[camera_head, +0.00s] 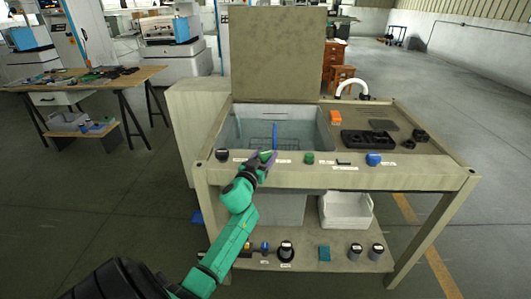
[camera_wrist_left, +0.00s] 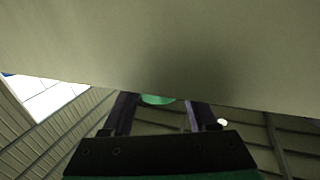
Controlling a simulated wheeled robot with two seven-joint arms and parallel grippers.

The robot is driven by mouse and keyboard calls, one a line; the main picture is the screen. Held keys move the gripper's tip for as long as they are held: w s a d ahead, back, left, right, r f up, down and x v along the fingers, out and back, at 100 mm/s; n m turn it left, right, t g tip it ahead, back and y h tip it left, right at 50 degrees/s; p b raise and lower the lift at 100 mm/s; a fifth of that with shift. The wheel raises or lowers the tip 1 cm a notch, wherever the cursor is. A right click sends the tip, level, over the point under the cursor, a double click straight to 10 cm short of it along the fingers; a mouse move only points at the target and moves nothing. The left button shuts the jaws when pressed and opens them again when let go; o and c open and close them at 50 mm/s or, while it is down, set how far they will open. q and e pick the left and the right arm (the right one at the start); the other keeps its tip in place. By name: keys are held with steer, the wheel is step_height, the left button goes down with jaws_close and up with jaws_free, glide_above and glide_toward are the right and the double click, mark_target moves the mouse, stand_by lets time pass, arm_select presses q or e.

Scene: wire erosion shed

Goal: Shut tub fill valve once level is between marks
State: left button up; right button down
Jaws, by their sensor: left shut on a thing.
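The tub (camera_head: 312,117) is a pale grey basin set into the bench, with a wire rack inside and a blue upright strip (camera_head: 275,135) at its front. I cannot make out the water level or any marks. My left gripper (camera_head: 265,157) is at the bench's front edge, before the tub. In the left wrist view its two dark fingers (camera_wrist_left: 160,108) are on either side of a green rounded part (camera_wrist_left: 157,99), apparently a valve knob. The gripper hides most of this part in the head view. My right gripper is not in view.
Along the front edge are a black knob (camera_head: 222,155), a green knob (camera_head: 309,158) and a blue knob (camera_head: 374,159). A black tray (camera_head: 367,142) and orange block (camera_head: 335,117) lie to the right. A tall panel (camera_head: 278,50) stands behind; a white bin (camera_head: 346,212) is below.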

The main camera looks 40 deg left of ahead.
arm_select(q)
steer(key=m+h+p, duration=0.2)
steer(key=h, duration=0.1)
steer(key=shift+a+r+t, duration=0.1)
steer(key=shift+r+t, duration=0.05)
steer(key=shift+t, duration=0.25)
steer(key=shift+m+h, duration=0.7)
steer(key=shift+h, duration=0.4)
steer(key=shift+f+m+h, duration=0.2)
steer(key=shift+m+h, duration=0.6)
steer(key=shift+h, duration=0.5)
steer(key=o, duration=1.4)
steer(key=shift+c, duration=0.2)
steer(key=shift+s, duration=0.1)
steer(key=s, duration=0.4)
steer(key=s+a, duration=0.1)
steer(key=s, duration=0.4)
steer(key=s+a, duration=0.1)
steer(key=s, duration=0.4)
steer(key=shift+s+p, duration=0.1)
steer(key=shift+p, duration=0.2)
